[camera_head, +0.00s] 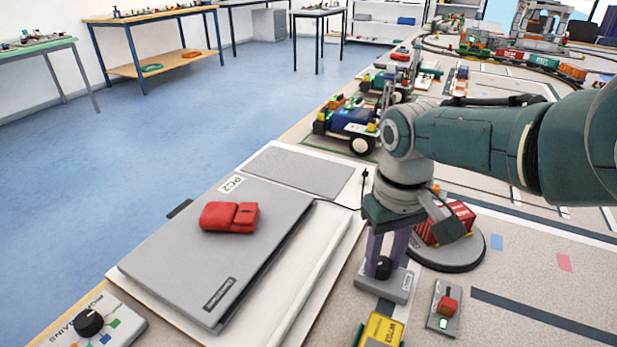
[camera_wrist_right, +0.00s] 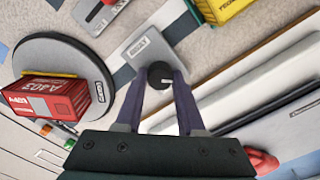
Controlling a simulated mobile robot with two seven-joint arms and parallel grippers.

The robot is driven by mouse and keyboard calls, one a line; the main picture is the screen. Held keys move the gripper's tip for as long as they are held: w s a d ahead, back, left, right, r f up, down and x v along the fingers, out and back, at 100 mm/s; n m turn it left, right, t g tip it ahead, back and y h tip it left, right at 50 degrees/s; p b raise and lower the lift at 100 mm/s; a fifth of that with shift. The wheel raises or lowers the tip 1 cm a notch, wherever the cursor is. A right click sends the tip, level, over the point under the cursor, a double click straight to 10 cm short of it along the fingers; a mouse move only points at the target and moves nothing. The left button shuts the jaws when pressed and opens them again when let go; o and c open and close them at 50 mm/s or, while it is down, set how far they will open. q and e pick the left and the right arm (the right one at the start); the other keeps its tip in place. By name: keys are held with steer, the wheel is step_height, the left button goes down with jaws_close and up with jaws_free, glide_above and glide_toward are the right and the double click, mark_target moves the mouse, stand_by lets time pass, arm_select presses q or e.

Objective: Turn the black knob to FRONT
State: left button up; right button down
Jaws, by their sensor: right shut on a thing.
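A round black knob (camera_head: 383,268) sits on a small grey plate (camera_head: 398,290) on the table, below my right wrist. My right gripper (camera_head: 377,262) points down and is shut on this knob. In the right wrist view the knob (camera_wrist_right: 159,74) is between the two purple-grey fingertips (camera_wrist_right: 160,80), with a pale mark on its face. The plate (camera_wrist_right: 178,38) carries a small label that I cannot read surely. Another black knob (camera_head: 89,322) is on a light panel with coloured marks at the lower left, away from my gripper. My left gripper is not in view.
A red container (camera_head: 452,224) stands on a round dark-rimmed turntable (camera_head: 478,252) right beside the gripper. A red switch (camera_head: 448,305) and a yellow block (camera_head: 382,330) are near. A closed grey laptop-like case (camera_head: 215,265) with a red pouch (camera_head: 229,217) lies left.

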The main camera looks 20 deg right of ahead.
mark_target(384, 263)
steer(key=m, duration=0.5)
steer(key=shift+r, duration=0.1)
steer(key=shift+m, duration=2.2)
steer(key=c, duration=0.5)
jaws_free()
step_height(384, 263, up, 10)
steer(key=p, duration=0.9)
